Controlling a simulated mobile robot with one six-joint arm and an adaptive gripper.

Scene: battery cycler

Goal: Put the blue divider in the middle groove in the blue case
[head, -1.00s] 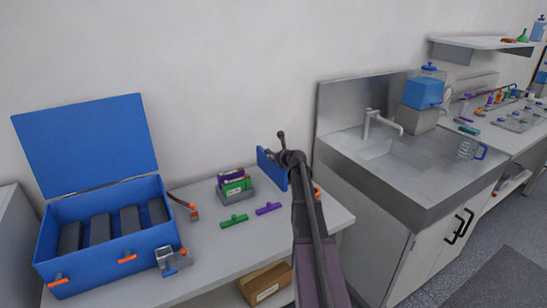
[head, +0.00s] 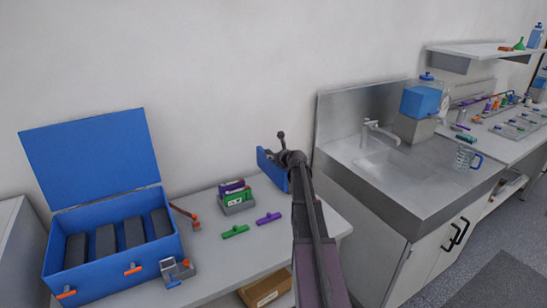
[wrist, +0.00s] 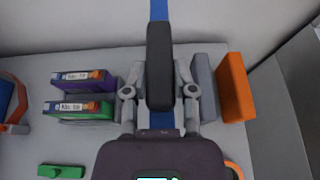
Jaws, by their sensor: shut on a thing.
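The blue case (head: 122,274) stands with its lid up at the left end of the bench in the head view. Several dark grey blocks (head: 106,241) stand in it with narrow gaps between them; the groove itself is too small to make out. My gripper (wrist: 158,80) is shut on the blue divider (head: 268,163), at the back right of the bench, well right of the case. In the wrist view the divider (wrist: 159,10) shows as a blue strip above and below the dark fingers, which hide its middle. In the head view my arm covers part of it.
A grey holder (head: 238,208) with purple and green boxes stands between case and gripper. Green (head: 235,232) and purple (head: 268,219) pieces lie in front. A grey clamp-like item (head: 177,270) is by the case's front right corner. The sink (head: 385,172) is at right.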

